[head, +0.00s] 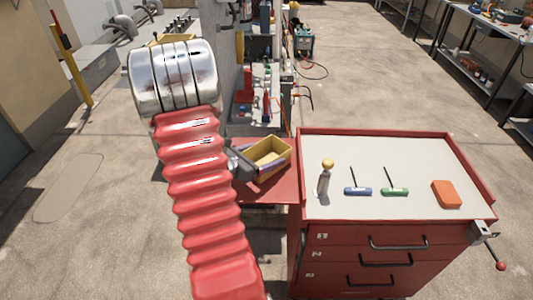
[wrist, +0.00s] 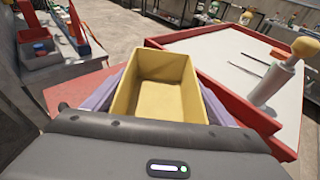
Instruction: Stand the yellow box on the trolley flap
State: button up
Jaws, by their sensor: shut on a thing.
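The yellow box (head: 268,151) is an open-topped, empty bin. It looks upright and is over the red trolley flap (head: 280,190), at the left side of the trolley. I cannot tell whether its bottom touches the flap. My gripper (head: 256,163) is shut on the box; my arm hides part of the gripper in the head view. In the wrist view the yellow box (wrist: 160,85) sits between the two purple fingers of my gripper (wrist: 160,93), one along each side. The flap (wrist: 75,92) shows to the left of the box there.
The red trolley's pale top (head: 400,160) holds a yellow-knobbed metal tool (head: 324,178), blue (head: 358,191) and green (head: 395,191) handled tools and an orange block (head: 447,194). A raised red rim edges it. A grey cabinet column (head: 226,70) stands behind the flap.

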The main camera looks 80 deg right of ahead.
jog(key=shift+f, duration=0.1)
jog(key=o, duration=1.1)
jog(key=v, duration=1.2)
dwell(0.5)
